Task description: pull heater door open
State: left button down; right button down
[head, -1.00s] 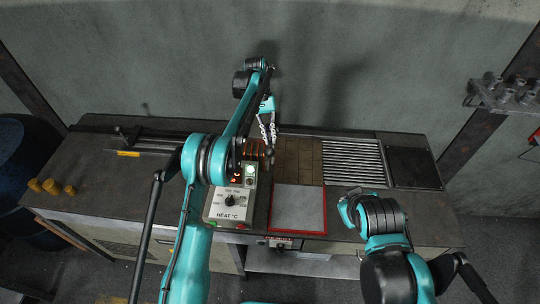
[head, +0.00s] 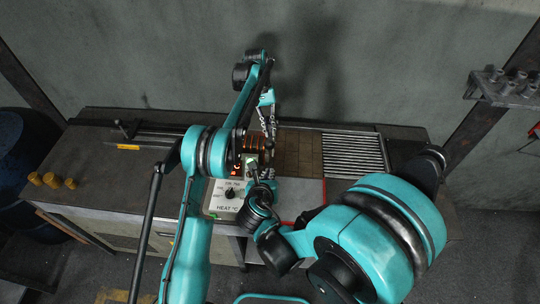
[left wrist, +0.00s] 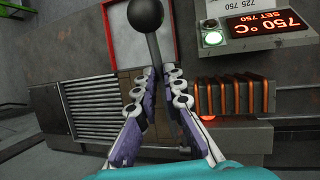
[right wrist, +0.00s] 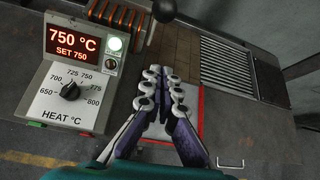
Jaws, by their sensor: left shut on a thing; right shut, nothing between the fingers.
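The heater shows as a row of orange-glowing bars (left wrist: 235,97) in the left wrist view. A rod (left wrist: 152,50) with a black ball knob (left wrist: 146,15) stands beside them. My left gripper (left wrist: 163,80) is shut on this rod, below the knob in that view. In the head view the left gripper (head: 270,125) is over the back of the bench by the heater. The knob also shows in the right wrist view (right wrist: 164,10). My right gripper (right wrist: 163,82) is shut and empty, in front of the knob and beside the heat control panel (right wrist: 75,85). I cannot make out the door panel itself.
The panel's display (right wrist: 75,45) reads 750 °C. A red-framed plate (right wrist: 190,115) lies under the right gripper. A slatted rack (head: 355,155) is to the right on the bench. Yellow pieces (head: 52,180) sit at the left. My right forearm hides the bench's right front.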

aim_at(269, 144)
jog(key=a+x, duration=0.1)
jog(key=x, duration=0.9)
jog(key=r, duration=0.1)
jog(key=w+r, duration=0.1)
jog(key=r, duration=0.1)
jog(key=shift+r, duration=0.45)
